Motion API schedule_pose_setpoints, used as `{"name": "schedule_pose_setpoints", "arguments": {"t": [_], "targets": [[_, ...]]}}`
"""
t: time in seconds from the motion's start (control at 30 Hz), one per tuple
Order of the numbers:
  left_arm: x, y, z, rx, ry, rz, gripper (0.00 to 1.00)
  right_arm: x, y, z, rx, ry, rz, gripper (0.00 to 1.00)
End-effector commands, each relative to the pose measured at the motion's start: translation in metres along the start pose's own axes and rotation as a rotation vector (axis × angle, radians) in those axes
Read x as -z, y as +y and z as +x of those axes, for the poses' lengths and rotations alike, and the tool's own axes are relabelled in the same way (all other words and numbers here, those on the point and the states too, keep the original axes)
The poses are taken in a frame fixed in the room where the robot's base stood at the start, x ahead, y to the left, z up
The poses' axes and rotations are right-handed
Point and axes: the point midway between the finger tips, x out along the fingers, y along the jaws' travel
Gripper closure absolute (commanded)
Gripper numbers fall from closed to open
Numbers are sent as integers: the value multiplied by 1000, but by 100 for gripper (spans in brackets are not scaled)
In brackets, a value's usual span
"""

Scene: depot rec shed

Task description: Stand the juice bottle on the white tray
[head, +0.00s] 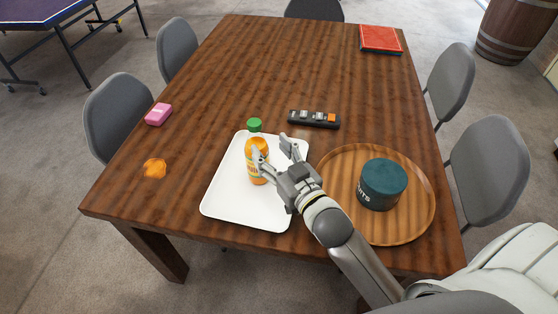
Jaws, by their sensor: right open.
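The juice bottle (257,167), orange with a green cap, stands upright on the white tray (225,204). My right gripper (272,148) is open at the bottle's right side, with one finger in front of the bottle and the other to its upper right. I cannot tell whether the fingers touch the bottle. Part of the bottle's front is hidden by the near finger. My left gripper is not in view.
A round wooden tray (416,222) with a dark teal tub (383,184) stands right of the white tray. A black power strip (314,119) lies behind. A pink box (158,114) and an orange lump (155,169) lie left. A red book (380,39) lies far right. The table's far middle is clear.

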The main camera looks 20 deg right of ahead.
Motion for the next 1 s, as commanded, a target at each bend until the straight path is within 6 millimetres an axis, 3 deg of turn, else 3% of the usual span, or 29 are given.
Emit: {"name": "schedule_pose_setpoints", "arguments": {"t": [0.1,0.3,1.0], "targets": [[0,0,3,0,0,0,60,-2,0,-17,-1,-2,1,45],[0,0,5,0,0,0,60,0,0,-29,-1,0,0,45],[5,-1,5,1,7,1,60,0,0,-30,-1,0,0,45]]}}
